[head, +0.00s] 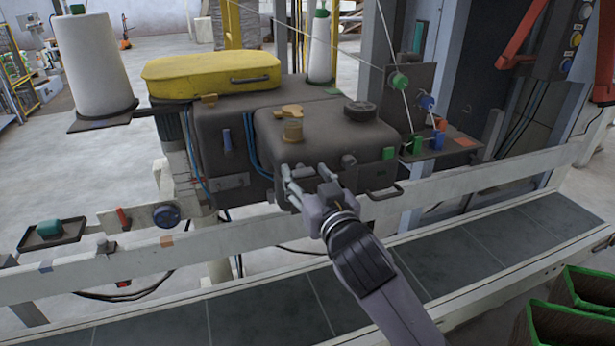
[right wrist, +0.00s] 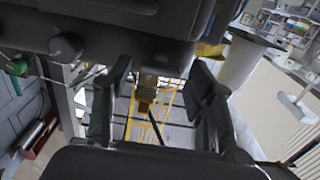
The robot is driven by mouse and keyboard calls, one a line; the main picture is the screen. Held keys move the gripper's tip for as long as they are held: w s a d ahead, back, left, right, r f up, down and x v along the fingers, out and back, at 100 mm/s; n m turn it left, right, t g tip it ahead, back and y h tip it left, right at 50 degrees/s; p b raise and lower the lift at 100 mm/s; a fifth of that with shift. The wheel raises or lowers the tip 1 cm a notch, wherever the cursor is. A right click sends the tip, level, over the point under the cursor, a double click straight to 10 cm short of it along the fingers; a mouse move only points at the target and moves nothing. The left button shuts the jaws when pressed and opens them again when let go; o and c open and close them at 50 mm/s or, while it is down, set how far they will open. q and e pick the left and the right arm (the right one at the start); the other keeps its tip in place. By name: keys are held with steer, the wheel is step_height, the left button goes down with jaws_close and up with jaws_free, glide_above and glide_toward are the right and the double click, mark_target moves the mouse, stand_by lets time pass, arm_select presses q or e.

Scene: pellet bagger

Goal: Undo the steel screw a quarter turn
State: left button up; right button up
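The dark grey sewing head (head: 338,140) stands over the conveyor in the head view. My right gripper (head: 305,175) is in front of its lower face, and its fingers are open and apart. In the right wrist view the two dark fingers (right wrist: 160,75) stand on either side of a short metal bar with a brass-coloured lower piece (right wrist: 146,104) under the sewing head. I see no finger touching it. I cannot clearly pick out the steel screw; it may be on this bar, small and in shadow. My left gripper is not in view.
A pale rail (head: 230,235) runs in front of the machine, above the dark conveyor belt (head: 265,305). A yellow cover (head: 212,75), white thread cones (head: 95,65), and a small shelf with coloured knobs (head: 440,147) surround the head. Green-edged bins (head: 565,325) stand lower right.

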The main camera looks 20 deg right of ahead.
steer(key=c, duration=0.9)
steer(key=n+p, duration=0.3)
steer(key=shift+r, duration=0.2)
steer(key=n+p, duration=0.4)
steer(key=n, duration=0.1)
steer(key=shift+a+n, duration=0.1)
steer(key=shift+n, duration=0.2)
steer(key=n+p, duration=0.3)
steer(key=n, duration=0.1)
steer(key=shift+f+n+p, duration=0.15)
steer(key=shift+n+p, duration=0.15)
steer(key=shift+a+n+p, duration=0.1)
steer(key=shift+n+p, duration=0.65)
steer(key=shift+n, duration=0.45)
steer(key=shift+f+n+p, duration=0.2)
steer(key=shift+n+p, duration=0.45)
steer(key=shift+n, duration=0.55)
